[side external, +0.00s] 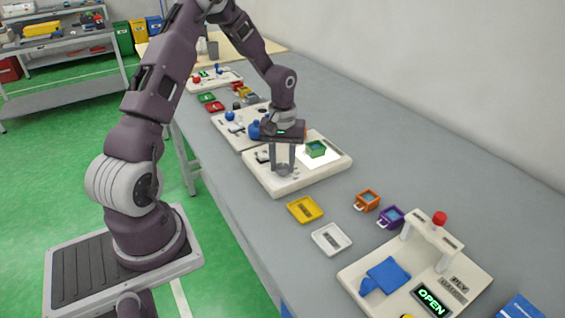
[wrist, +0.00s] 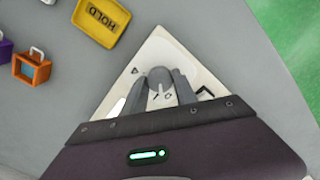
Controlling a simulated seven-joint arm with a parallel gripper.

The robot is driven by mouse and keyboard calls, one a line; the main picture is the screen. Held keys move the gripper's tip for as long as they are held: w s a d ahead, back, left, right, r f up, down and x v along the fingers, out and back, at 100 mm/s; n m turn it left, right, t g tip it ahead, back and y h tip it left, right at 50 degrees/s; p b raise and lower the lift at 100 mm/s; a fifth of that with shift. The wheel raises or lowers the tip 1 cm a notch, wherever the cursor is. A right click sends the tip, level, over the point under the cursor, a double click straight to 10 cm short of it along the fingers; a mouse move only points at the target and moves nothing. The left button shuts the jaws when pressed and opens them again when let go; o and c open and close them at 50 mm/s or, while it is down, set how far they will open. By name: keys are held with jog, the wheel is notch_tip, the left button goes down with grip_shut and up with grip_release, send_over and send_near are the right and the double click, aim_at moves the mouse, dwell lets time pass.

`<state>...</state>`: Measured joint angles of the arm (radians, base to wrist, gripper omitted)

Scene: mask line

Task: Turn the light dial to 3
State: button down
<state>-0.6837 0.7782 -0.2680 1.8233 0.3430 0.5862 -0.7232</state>
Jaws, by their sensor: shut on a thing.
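The light dial (wrist: 159,78) is a round grey knob on a cream panel (wrist: 151,50), seen between my fingers in the wrist view. My gripper (wrist: 160,88) points down with both fingers against the knob, shut on it. In the side external view my gripper (side external: 283,168) stands over the front left part of the cream panel (side external: 278,188), and the dial (side external: 283,170) shows only partly between the fingertips. Small dark marks sit around the knob in the wrist view. I cannot read which number the dial points to.
A green box (side external: 316,149) sits on a bright white patch of the same panel. A yellow tray (side external: 305,209), a white tray (side external: 331,239), an orange mug-like box (side external: 367,200) and a purple one (side external: 391,217) lie nearby. A station with an OPEN display (side external: 432,300) stands front right.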

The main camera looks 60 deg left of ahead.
aim_at(282, 166)
jog(key=m, duration=0.7)
jog(key=shift+r, duration=0.1)
jog(key=m, duration=0.4)
jog(key=shift+m, duration=1.9)
jog(key=c, duration=1)
grip_release()
jog(key=shift+o, duration=0.2)
notch_tip(282, 166, up, 7)
